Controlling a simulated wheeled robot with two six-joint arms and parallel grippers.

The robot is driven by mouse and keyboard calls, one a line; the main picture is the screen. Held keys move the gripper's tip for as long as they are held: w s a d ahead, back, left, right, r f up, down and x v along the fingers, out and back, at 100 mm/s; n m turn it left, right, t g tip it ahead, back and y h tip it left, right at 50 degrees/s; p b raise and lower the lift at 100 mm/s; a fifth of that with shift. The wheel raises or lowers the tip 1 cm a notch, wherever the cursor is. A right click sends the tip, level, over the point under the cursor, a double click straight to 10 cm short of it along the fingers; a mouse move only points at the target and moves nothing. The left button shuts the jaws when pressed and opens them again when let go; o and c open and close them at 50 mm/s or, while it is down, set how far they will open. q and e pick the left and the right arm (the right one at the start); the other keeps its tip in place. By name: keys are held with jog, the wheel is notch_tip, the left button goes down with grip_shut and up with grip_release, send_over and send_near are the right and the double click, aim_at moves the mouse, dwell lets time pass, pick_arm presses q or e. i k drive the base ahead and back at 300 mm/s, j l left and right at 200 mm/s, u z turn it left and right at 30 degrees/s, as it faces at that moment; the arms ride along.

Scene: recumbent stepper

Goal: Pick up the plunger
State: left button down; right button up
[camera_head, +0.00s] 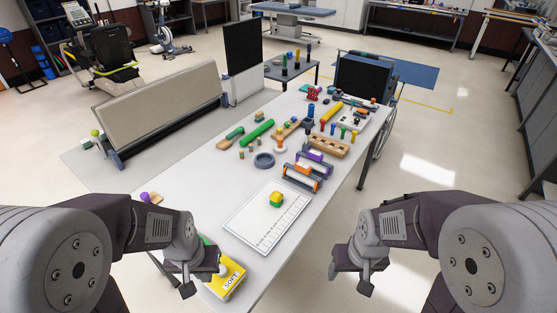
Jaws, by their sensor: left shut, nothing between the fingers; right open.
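No item on the table (180,180) is clearly a plunger at this size. A small round piece with an orange top and pale base (280,146) stands mid-table, but I cannot tell whether it is the plunger. My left gripper (196,280) is shut and empty over the table's near left corner, beside a yellow box marked SOFT (229,280), and partly covers that box. My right gripper (360,274) is open and empty, off the table's right edge above the floor. Both grippers are well short of the mid-table items.
A white board with a yellow-green block (276,199) lies near the table's front. A dark ring (264,160), a green roller (257,132), orange and purple framed pieces (301,178) and a wooden peg block (328,145) crowd the middle. The left table strip is mostly bare.

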aim_at(280, 148)
jog(key=i+l+u, duration=0.1)
jog(key=l+u, duration=0.15)
jog(key=i+l+u, duration=0.1)
jog(key=l+u, duration=0.45)
jog(key=l, duration=0.15)
jog(key=i+l, duration=0.05)
